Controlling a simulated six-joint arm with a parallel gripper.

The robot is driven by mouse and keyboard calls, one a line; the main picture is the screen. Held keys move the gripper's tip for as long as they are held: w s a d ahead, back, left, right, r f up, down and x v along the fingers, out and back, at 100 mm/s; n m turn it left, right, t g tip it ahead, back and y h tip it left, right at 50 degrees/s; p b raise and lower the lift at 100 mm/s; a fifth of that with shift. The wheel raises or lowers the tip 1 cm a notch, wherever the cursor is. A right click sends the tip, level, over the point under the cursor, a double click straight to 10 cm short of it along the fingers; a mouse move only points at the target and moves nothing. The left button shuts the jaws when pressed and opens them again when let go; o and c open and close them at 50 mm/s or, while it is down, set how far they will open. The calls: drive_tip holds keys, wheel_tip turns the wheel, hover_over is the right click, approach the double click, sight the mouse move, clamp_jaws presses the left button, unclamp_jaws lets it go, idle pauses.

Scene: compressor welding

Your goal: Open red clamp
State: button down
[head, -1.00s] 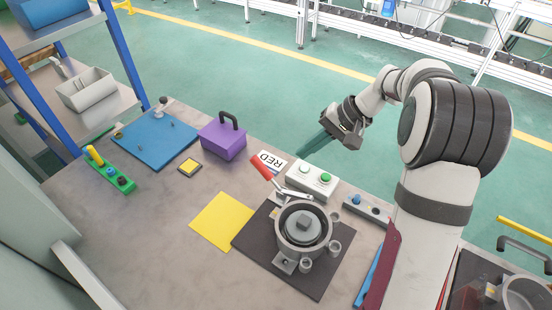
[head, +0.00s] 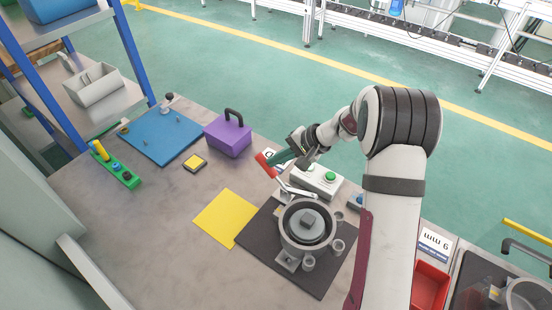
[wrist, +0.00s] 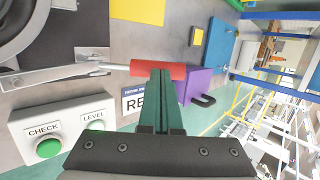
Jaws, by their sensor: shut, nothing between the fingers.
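The red clamp's handle (head: 264,165) sticks up and to the left from its metal lever (head: 296,190) beside the grey compressor (head: 308,223). In the wrist view the red handle (wrist: 142,69) lies across the middle, with the metal lever (wrist: 60,74) running left. My gripper (head: 275,160) has its dark green fingers shut, with nothing between them. The fingertips (wrist: 161,72) overlap the handle in the wrist view. I cannot tell whether they touch it.
A white button box (head: 316,181) stands just right of the clamp, below my wrist. A purple toolbox (head: 228,138) and a yellow sheet (head: 226,217) lie to the left. The compressor stands on a dark mat (head: 262,244). The bare tabletop (head: 150,235) at left is clear.

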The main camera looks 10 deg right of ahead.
sight(263, 162)
drive_tip(key=shift+w+a, duration=0.1)
idle(0.3)
drive_tip(key=shift+w+a+f+g+h, duration=0.65)
drive_tip(key=shift+w+a+g+h, duration=0.1)
drive_tip(key=shift+g+h, duration=0.2)
drive_tip(key=shift+w+a+f, duration=0.5)
drive_tip(key=shift+f, duration=0.2)
drive_tip(key=shift+w+a+f, duration=0.2)
drive_tip(key=shift+a+f, duration=0.05)
drive_tip(key=shift+f, duration=0.3)
drive_tip(key=d+r, duration=0.3)
drive_tip(key=r, duration=1.1)
drive_tip(key=shift+d, duration=0.4)
drive_tip(key=shift+w, duration=0.1)
